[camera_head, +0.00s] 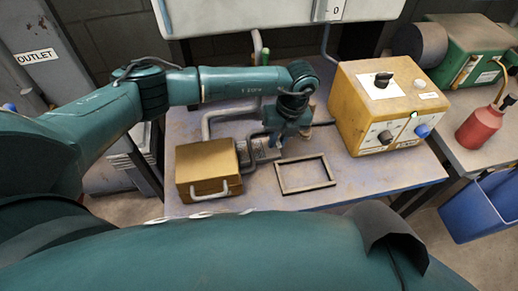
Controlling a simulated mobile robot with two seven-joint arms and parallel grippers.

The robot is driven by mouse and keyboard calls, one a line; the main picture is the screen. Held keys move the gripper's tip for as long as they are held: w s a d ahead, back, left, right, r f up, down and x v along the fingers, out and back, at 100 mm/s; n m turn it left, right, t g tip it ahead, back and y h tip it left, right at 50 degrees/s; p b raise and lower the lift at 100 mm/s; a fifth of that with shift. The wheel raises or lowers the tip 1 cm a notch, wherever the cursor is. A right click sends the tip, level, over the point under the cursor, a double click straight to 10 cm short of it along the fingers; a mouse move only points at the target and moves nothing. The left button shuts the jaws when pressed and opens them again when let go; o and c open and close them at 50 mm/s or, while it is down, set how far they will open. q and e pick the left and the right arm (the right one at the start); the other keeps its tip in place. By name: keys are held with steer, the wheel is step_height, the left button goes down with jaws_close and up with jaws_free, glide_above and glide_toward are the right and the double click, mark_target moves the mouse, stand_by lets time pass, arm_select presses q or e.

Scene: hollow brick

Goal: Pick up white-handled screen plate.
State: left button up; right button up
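A brown-gold box-like piece (206,166) with a white handle (209,192) on its front sits at the left front of the table. I cannot tell whether it is the screen plate. A dark rectangular open frame (305,174) lies flat to its right. A small grey slotted piece (264,149) lies between them, partly hidden by my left gripper. My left gripper (276,138) points down just above this grey piece, right of the box. Its fingers are too small and dark to tell whether they are open or shut. My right gripper is not in view.
The table (376,173) has a yellow control box (388,105) with knobs at the right. Grey pipe (215,118) runs behind the brown box. A green machine (468,50) and a red bottle (480,128) stand on the right bench. A blue bin (480,208) is below.

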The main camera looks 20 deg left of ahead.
arm_select(q)
steer(key=shift+f, duration=0.1)
jaws_close()
steer(key=shift+s, duration=0.1)
step_height(320, 180, up, 18)
steer(key=b, duration=0.2)
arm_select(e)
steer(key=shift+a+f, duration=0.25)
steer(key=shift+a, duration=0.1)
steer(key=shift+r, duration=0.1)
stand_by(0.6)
